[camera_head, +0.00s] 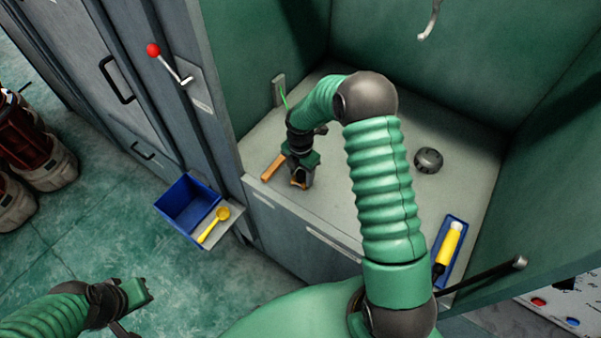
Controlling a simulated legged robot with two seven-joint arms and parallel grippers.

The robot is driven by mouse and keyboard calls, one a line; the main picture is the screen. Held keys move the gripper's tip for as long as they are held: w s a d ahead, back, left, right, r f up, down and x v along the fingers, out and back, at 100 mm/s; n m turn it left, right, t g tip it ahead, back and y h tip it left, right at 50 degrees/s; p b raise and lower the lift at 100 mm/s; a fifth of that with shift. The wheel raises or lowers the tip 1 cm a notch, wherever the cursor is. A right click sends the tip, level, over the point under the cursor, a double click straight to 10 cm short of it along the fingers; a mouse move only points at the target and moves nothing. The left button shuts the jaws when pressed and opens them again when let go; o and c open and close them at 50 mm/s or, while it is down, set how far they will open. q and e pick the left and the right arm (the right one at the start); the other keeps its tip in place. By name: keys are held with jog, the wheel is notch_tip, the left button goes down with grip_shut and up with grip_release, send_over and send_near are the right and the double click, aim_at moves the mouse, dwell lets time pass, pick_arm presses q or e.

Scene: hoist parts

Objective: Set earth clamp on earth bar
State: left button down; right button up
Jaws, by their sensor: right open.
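My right gripper (300,178) is over the grey shelf inside the green alcove, pointing down near its front left corner. It is open. A copper-orange bar (272,168), which looks like the earth bar, shows just left of it. Another small orange part (298,183) shows at the fingertips; I cannot tell if it belongs to the same bar. A green cable (283,97) hangs by a wall plate (279,90) and passes behind my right arm. The earth clamp is not clearly visible. My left gripper (136,300) is low at the left, away from the alcove; its jaw state is unclear.
A blue bin (188,201) and yellow scoop (216,222) sit outside the alcove, left of the shelf. A dark round knob (429,160) and a blue tray (436,262) with a yellow tool (448,247) are on the shelf's right. A hook (429,22) hangs above.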

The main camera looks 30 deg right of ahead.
aim_at(301, 173)
grip_shut()
dwell(0.3)
notch_tip(301, 173, up, 5)
jog(key=p, duration=0.4)
jog(key=shift+r+p, duration=0.15)
jog(key=shift+p, duration=0.2)
